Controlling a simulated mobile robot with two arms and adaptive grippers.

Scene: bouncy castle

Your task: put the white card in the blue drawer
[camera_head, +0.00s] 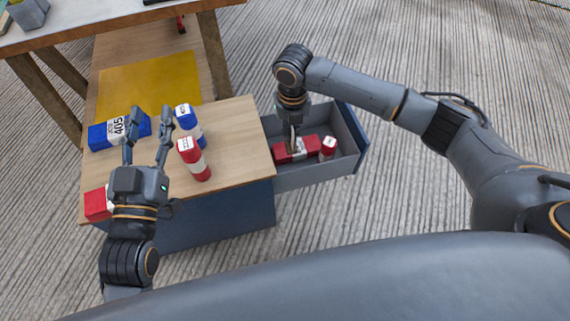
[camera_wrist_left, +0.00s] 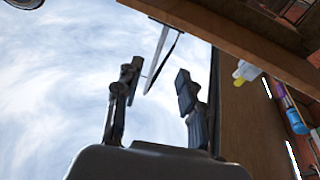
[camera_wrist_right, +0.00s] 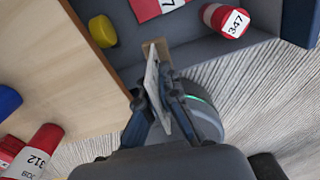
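The blue drawer (camera_head: 346,122) is pulled out to the right of the cabinet, with grey inner walls and a blue front. My right gripper (camera_head: 294,132) points down over its near-left part. It is shut on a thin pale card (camera_wrist_right: 157,88), seen nearly edge-on in the right wrist view, with a tan piece at its far end. Whether the card touches the drawer floor cannot be told. A red box (camera_head: 283,153) and a red cylinder (camera_head: 328,146) lie inside. My left gripper (camera_head: 149,115) is open and empty above the cabinet top.
The wooden cabinet top (camera_head: 240,135) holds a blue box (camera_head: 104,137), a blue cylinder (camera_head: 187,122), a red cylinder (camera_head: 192,158) and a red box (camera_head: 97,204). A yellow cylinder (camera_wrist_right: 102,31) sits in the drawer. A wooden table (camera_head: 110,17) stands behind.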

